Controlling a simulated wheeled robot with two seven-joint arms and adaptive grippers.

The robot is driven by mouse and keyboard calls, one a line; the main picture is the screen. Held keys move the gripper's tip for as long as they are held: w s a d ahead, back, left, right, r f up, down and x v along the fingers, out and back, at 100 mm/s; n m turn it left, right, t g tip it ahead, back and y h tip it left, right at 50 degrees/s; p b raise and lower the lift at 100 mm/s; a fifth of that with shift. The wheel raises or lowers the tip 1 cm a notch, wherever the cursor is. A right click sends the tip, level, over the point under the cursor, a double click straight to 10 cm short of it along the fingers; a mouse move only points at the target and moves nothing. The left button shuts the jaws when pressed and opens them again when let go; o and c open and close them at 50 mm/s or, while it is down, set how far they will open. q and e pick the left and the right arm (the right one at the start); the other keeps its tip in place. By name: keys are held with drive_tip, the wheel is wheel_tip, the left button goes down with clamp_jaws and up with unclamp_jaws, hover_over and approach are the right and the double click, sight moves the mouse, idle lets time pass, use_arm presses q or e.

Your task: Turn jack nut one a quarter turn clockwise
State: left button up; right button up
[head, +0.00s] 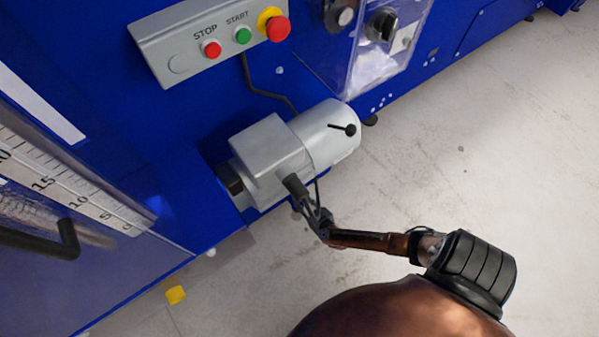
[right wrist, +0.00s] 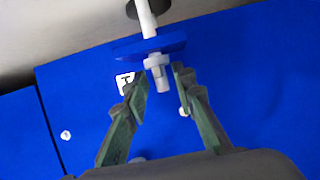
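In the right wrist view, a pale metal jack nut (right wrist: 154,62) sits on a threaded stud below a blue flange (right wrist: 150,46). A small white label (right wrist: 125,82) with a dark mark, perhaps a 1, is just left of it. My right gripper (right wrist: 160,78) is open, with one green-grey finger on each side of the stud's end. Gaps show between both fingers and the stud. In the head view my right gripper (head: 311,208) is beside the lower side of the grey motor (head: 268,150); the nut cannot be made out there. My left gripper is not in view.
A blue machine fills the upper left, with a control panel (head: 210,45) of red and green buttons. A dark bent handle (head: 66,240) juts out at the left. A yellow block (head: 176,295) lies on the floor. Pale floor (head: 480,140) is clear to the right.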

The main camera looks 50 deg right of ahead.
drive_tip(key=shift+c, duration=0.3)
clamp_jaws()
idle(0.3)
